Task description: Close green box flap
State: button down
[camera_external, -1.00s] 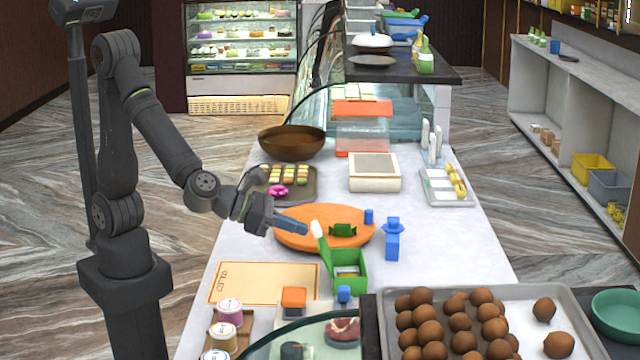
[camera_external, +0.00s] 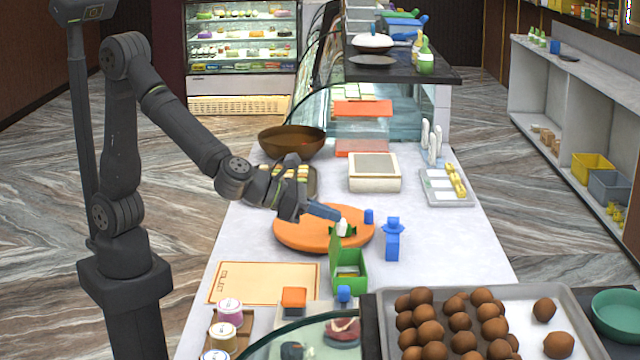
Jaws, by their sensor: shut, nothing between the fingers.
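The green box (camera_external: 352,284) stands on the counter in front of the round orange board. The top of the box is open. My gripper (camera_external: 338,217) is shut and empty, reaching in from the left above the orange board.
The orange board (camera_external: 290,240) lies behind the box, with a small green piece (camera_external: 333,230) partly hidden on it. A blue figure-like item (camera_external: 393,240) stands right of the box. A tray of brown balls (camera_external: 560,315) is at front right. A tan board (camera_external: 262,284) lies left.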

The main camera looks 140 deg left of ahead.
jog(key=shift+w+a+f+g+h, duration=0.35)
jog(key=shift+w+a+h, duration=0.1)
jog(key=shift+w+a, duration=0.5)
jog(key=shift+w+a+f+g+h, duration=0.4)
jog(key=shift+w+a, duration=0.4)
jog(key=shift+a, duration=0.25)
jog(key=shift+w+a+f+g+h, duration=0.35)
jog(key=shift+w+a+h, duration=0.1)
jog(key=shift+w+a, duration=0.5)
jog(key=shift+w+a+f+g+h, duration=0.5)
jog(key=shift+f+g+h, duration=0.2)
jog(key=shift+f, duration=0.3)
jog(key=shift+w+a+f+g+h, duration=0.4)
jog(key=shift+a+f+g+h, duration=0.25)
jog(key=shift+f, duration=0.4)
jog(key=shift+w+a+f+g+h, duration=0.5)
jog(key=shift+f+h, duration=0.25)
jog(key=shift+f, duration=0.25)
jog(key=shift+a, duration=0.1)
